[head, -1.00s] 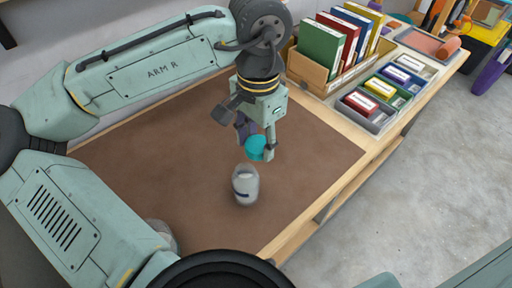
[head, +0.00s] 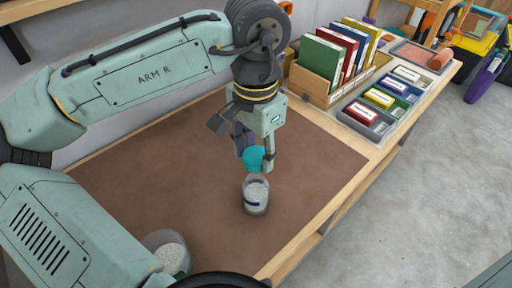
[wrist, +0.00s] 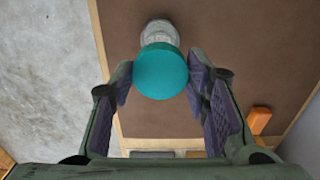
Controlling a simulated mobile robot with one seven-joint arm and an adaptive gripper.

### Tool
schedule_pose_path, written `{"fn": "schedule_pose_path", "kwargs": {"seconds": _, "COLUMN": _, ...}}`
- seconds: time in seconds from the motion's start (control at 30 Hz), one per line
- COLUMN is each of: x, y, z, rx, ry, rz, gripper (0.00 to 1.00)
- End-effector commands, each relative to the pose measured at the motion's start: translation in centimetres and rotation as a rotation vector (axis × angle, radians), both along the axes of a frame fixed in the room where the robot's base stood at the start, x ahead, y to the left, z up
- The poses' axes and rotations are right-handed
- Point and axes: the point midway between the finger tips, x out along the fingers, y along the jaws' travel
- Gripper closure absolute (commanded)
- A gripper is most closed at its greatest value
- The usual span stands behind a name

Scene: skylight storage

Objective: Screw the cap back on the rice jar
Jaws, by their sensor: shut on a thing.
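A teal round cap (head: 252,159) is held between the fingers of my gripper (head: 256,158), which is shut on it. In the wrist view the cap (wrist: 161,71) shows face-on between the two purple-padded fingers. A clear jar (head: 256,196) with pale contents and a dark band stands uncapped on the brown mat, just below the cap in the head view. It also shows beyond the cap in the wrist view (wrist: 158,32), partly hidden by it. A second jar (head: 167,247) with white grains is partly hidden by my arm.
The brown mat (head: 310,165) is mostly clear around the jar. A wooden box (head: 318,88) of upright books and a grey divided tray (head: 362,123) with small coloured boxes stand along the table's right side. An orange block (wrist: 259,120) shows in the wrist view.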

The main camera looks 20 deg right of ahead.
Motion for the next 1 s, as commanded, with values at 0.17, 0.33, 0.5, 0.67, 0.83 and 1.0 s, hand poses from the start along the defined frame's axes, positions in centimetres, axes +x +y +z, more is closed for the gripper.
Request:
{"fn": "schedule_pose_path", "kwargs": {"seconds": 0.17, "x": 0.0, "y": 0.0, "z": -1.3, "rx": 0.0, "ry": 0.002, "rz": -0.001, "gripper": 0.86}}
{"fn": "schedule_pose_path", "kwargs": {"seconds": 0.33, "x": 0.0, "y": 0.0, "z": -2.6, "rx": 0.001, "ry": 0.001, "rz": -0.002, "gripper": 0.86}}
{"fn": "schedule_pose_path", "kwargs": {"seconds": 0.5, "x": 0.0, "y": 0.0, "z": -3.9, "rx": 0.0, "ry": 0.002, "rz": -0.002, "gripper": 0.86}}
{"fn": "schedule_pose_path", "kwargs": {"seconds": 0.67, "x": 0.0, "y": 0.0, "z": -4.7, "rx": 0.0, "ry": 0.001, "rz": -0.002, "gripper": 0.86}}
{"fn": "schedule_pose_path", "kwargs": {"seconds": 0.83, "x": 0.0, "y": 0.0, "z": -4.8, "rx": 0.0, "ry": 0.0, "rz": -0.001, "gripper": 0.86}}
{"fn": "schedule_pose_path", "kwargs": {"seconds": 1.0, "x": 0.0, "y": 0.0, "z": -4.8, "rx": 0.0, "ry": 0.0, "rz": -0.001, "gripper": 0.86}}
